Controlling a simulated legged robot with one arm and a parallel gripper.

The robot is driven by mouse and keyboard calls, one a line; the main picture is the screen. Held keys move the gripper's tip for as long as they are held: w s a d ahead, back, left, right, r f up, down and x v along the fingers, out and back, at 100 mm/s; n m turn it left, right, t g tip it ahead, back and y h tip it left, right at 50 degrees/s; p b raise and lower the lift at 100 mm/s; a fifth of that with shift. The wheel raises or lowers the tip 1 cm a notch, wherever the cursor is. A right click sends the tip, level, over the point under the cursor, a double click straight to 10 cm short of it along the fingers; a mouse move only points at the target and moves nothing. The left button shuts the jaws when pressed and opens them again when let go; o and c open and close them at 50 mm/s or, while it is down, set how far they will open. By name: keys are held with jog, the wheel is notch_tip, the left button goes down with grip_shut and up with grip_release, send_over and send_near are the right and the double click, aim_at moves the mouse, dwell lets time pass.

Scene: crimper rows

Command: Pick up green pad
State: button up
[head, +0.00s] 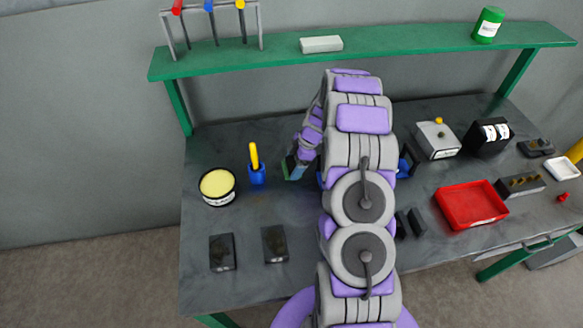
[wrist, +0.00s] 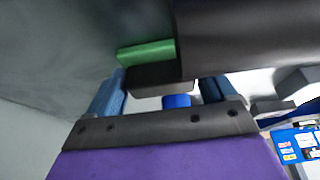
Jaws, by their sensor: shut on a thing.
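The green pad (wrist: 147,53) shows in the wrist view as a green strip on a dark block-like part, between the two blue fingers of my gripper (wrist: 162,92). My gripper is shut on it. A large dark shape covers part of its right side. In the head view a small green patch of the pad (head: 289,167) shows at the tip of my gripper (head: 295,170), over the middle of the grey table. My arm hides the table behind and below it.
A blue holder with a yellow handle (head: 256,172) stands just left of my gripper. Farther left is a round tin (head: 217,187). Two dark blocks (head: 222,252) (head: 275,244) lie near the front. A red tray (head: 471,205) is at right. A green shelf (head: 400,45) spans the back.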

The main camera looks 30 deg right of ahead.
aim_at(293, 163)
notch_tip(293, 163, up, 10)
jog(key=shift+p, duration=0.7)
jog(key=o, duration=0.4)
jog(key=shift+c, duration=1.4)
jog(key=shift+a, duration=0.1)
